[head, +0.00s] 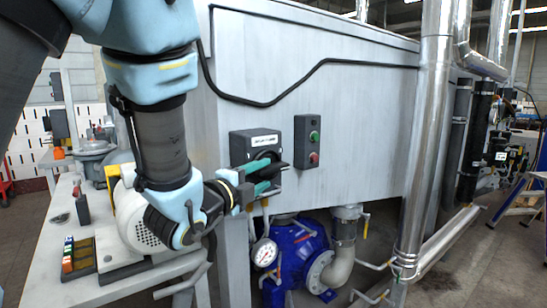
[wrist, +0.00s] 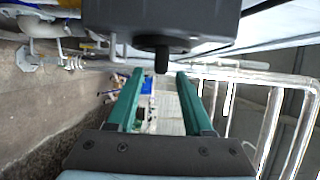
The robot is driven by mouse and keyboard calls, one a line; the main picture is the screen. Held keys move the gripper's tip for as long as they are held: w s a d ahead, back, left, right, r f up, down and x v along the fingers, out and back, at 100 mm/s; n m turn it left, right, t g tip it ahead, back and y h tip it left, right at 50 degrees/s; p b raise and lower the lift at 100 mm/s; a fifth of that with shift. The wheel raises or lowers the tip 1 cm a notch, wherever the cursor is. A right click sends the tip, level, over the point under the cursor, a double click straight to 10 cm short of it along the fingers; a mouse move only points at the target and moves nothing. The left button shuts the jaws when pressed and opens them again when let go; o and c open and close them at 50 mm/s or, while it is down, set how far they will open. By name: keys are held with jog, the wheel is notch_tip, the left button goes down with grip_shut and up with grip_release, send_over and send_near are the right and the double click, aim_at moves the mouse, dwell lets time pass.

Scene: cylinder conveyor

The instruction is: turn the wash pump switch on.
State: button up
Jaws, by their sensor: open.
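The wash pump switch is a dark grey box (head: 254,143) with a white label on the pale tank wall; the label is too small to read surely. My gripper (head: 268,175) is at the front of this box, with its two teal fingers open and partly covering the box's face. In the wrist view the dark box (wrist: 100,18) fills the top, and a black knob (wrist: 161,55) sticks out from it. There the open fingertips (wrist: 159,76) lie to either side of the knob's end, with a gap on each side. The knob's setting cannot be told.
A second dark box with green and red buttons (head: 314,141) is just right of the switch. Below are a blue pump (head: 297,250), a pressure gauge (head: 264,253) and pipes. A grey bench (head: 60,240) stands at left. A vertical steel pipe (head: 425,150) stands at right.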

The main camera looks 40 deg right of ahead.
aim_at(268, 172)
jog(key=shift+x, duration=2.75)
jog(key=shift+c, duration=0.3)
grip_shut()
